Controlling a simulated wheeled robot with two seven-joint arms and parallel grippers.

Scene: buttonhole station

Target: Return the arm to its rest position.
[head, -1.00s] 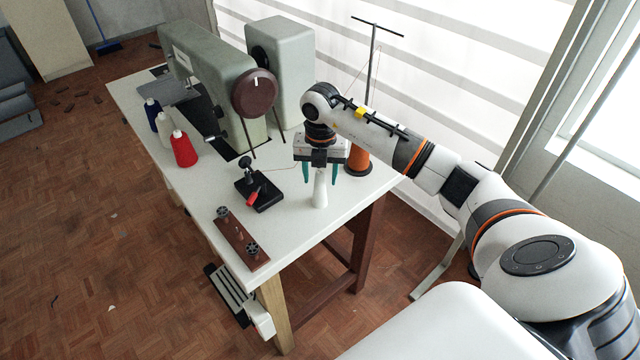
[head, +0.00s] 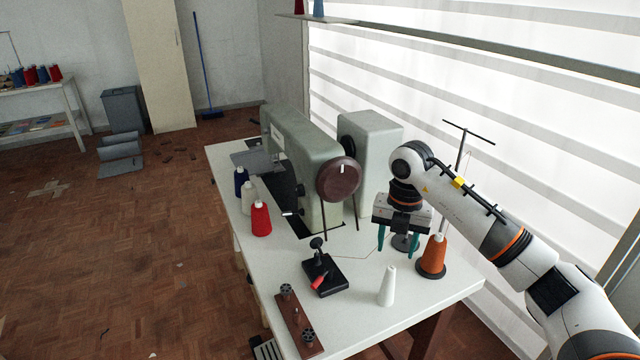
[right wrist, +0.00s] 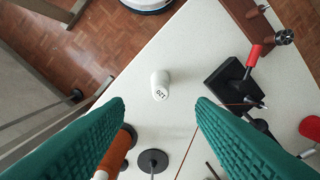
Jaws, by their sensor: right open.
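My right gripper (head: 397,242) is open and empty, with its teal fingers pointing down above the table's right part. Both fingers show in the right wrist view (right wrist: 160,112), with a gap between them. A white cone (head: 388,286) stands upright on the table, below and in front of the gripper in the head view. In the right wrist view the white cone (right wrist: 160,84) shows its numbered top, beyond the fingertips and apart from them. My left gripper is not in view.
An orange thread cone (head: 432,257) stands close right of the gripper, beside the thin thread stand (head: 460,150). The sewing machine (head: 300,165) is to the left. A black block with a red-handled tool (head: 325,276) and a brown spool rack (head: 297,325) lie in front.

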